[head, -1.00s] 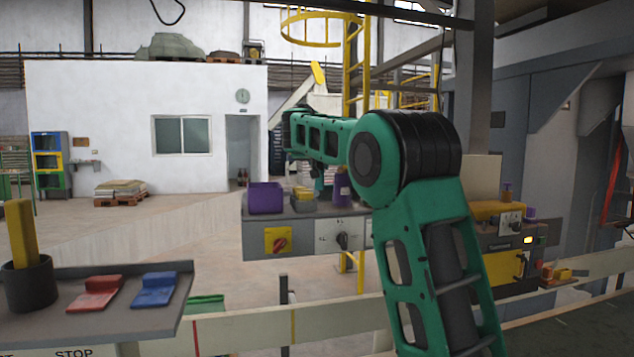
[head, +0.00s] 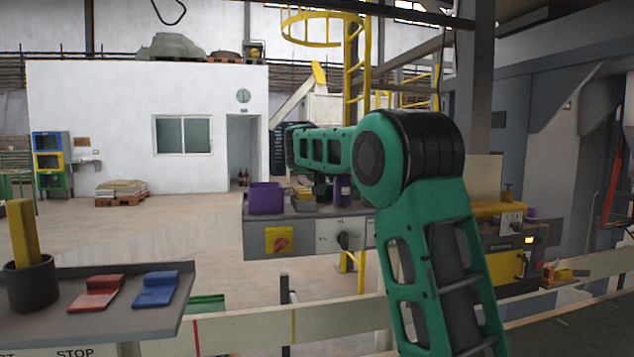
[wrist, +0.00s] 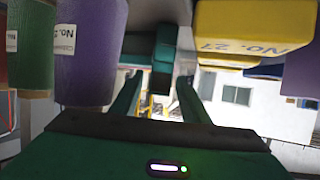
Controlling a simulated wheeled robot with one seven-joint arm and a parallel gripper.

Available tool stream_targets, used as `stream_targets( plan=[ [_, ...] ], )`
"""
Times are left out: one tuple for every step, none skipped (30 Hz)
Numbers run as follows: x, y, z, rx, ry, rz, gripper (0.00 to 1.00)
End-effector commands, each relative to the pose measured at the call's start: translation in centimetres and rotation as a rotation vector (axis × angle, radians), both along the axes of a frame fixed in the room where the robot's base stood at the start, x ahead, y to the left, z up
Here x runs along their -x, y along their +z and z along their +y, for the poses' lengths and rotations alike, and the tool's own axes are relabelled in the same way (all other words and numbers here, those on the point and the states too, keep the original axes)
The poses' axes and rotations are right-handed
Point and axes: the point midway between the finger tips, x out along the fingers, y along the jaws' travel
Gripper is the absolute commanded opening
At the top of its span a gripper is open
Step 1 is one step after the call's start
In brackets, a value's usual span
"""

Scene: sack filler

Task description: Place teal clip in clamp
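In the wrist view my gripper (wrist: 164,92) has one green finger on each side. A teal block (wrist: 165,48), which looks like the teal clip, shows between and around the fingertips. Its colour is close to that of the fingers, and I cannot tell whether they touch it or stand apart from it. In the head view the gripper end is mostly hidden behind my own green arm, close above the grey shelf (head: 290,243). I cannot make out the teal clip there. I cannot identify the clamp with certainty in either view.
A purple bin (head: 265,198) and a purple bottle (head: 342,189) stand on the shelf near my gripper. In the wrist view a purple container (wrist: 88,55) and a yellow one (wrist: 250,32) flank it closely. A tray holds red (head: 97,294) and blue (head: 155,289) clips.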

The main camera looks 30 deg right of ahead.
Motion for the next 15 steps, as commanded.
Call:
stream_targets(
  plan=[
    [0.0, 0.0, 0.0, 0.000, 0.000, 0.000, 0.42],
    [0.0, 0.0, 0.0, 0.000, 0.000, 0.000, 0.42],
    [0.0, 0.0, 0.0, 0.000, 0.000, 0.000, 0.42],
    [0.0, 0.0, 0.0, 0.000, 0.000, 0.000, 0.42],
    [0.0, 0.0, 0.0, 0.000, 0.000, 0.000, 0.42],
    [0.0, 0.1, 0.0, 0.000, 0.000, 0.000, 0.42],
    [0.0, 0.3, 0.0, 0.001, 0.000, -0.001, 0.42],
    [0.2, 0.3, 0.1, 0.001, 0.000, -0.001, 0.42],
    [0.4, 0.5, 0.3, 0.000, 0.001, -0.001, 0.42],
    [0.7, 0.7, 0.6, 0.000, 0.001, -0.002, 0.42],
    [0.9, 0.8, 0.8, 0.000, 0.001, -0.003, 0.42],
    [1.4, 1.0, 1.2, 0.001, 0.002, -0.002, 0.42],
    [1.7, 1.2, 1.5, 0.001, 0.002, -0.002, 0.42],
    [2.2, 1.5, 1.8, 0.000, 0.002, -0.003, 0.42],
    [2.7, 1.8, 2.2, 0.000, 0.003, -0.002, 0.42]
  ],
)
